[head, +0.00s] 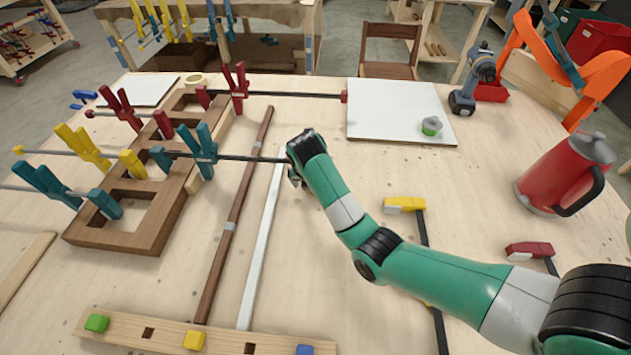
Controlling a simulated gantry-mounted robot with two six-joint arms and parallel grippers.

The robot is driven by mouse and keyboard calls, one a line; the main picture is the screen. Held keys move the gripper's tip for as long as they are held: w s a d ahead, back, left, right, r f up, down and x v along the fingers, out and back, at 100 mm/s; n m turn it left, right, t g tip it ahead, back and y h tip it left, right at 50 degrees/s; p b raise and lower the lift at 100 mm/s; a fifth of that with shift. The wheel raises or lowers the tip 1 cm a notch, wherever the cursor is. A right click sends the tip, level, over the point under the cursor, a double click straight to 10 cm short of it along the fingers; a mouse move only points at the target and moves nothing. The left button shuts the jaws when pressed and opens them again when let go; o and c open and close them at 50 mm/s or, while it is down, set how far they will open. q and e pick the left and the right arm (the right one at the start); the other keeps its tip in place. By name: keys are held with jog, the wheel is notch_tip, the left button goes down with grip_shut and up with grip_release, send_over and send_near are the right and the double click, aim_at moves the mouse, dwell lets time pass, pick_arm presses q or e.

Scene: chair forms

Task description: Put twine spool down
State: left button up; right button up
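No twine spool can be made out for sure in the head view. A small pale roll (196,80) lies behind the clamped wooden frame, too small to tell what it is. My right gripper (296,178) is over the middle of the table, beside the white strip. Its fingers are mostly hidden under the dark wrist, so I cannot tell whether they are open or hold anything. My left gripper is not in view.
A brown wooden frame (150,222) with several clamps fills the left. A white board (385,108) bears a small green-and-grey item (431,126). A red jug (560,172) and a drill (478,75) stand right. A peg strip (125,330) lies in front.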

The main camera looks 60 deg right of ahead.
jog(key=b+x, duration=0.2)
jog(key=x, duration=0.3)
jog(key=shift+s+d+b, duration=0.15)
jog(key=shift+s+b, duration=0.05)
jog(key=shift+b, duration=0.15)
jog(key=c, duration=1.3)
jog(key=shift+r, duration=0.15)
